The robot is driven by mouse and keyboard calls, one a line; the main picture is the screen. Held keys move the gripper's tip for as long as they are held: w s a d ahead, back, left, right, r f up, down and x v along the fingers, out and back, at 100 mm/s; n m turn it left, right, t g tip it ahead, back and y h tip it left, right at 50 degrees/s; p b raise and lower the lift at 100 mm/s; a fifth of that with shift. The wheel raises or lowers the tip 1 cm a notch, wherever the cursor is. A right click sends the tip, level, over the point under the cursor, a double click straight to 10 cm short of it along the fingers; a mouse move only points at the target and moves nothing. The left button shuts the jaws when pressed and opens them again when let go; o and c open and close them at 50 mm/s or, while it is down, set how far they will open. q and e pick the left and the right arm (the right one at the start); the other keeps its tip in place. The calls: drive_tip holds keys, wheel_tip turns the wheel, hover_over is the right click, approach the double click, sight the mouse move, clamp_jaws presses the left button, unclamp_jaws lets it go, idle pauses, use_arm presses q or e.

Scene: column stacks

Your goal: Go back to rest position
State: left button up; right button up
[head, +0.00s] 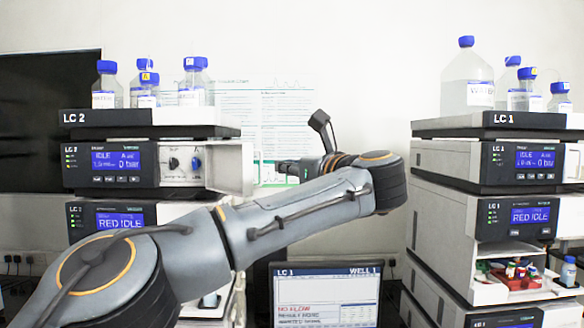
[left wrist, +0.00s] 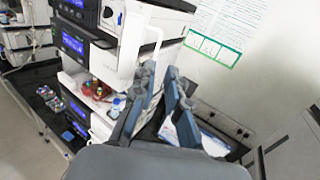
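My left arm reaches across the head view from the lower left, and its wrist is bent away near the middle. My right gripper is in neither view. The LC 2 stack (head: 110,165) stands at the left and the LC 1 stack (head: 495,165) at the right of the head view.
Blue-capped bottles (head: 467,80) stand on top of both stacks. A monitor (head: 325,295) reading "NO FLOW" stands low between them. A chart (head: 262,115) hangs on the wall. A small tray of vials (head: 515,277) sits in the LC 1 stack. Bare wall shows above my arm.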

use_arm(q)
drive_tip(key=shift+s+d, duration=0.2)
drive_tip(key=shift+s, duration=0.1)
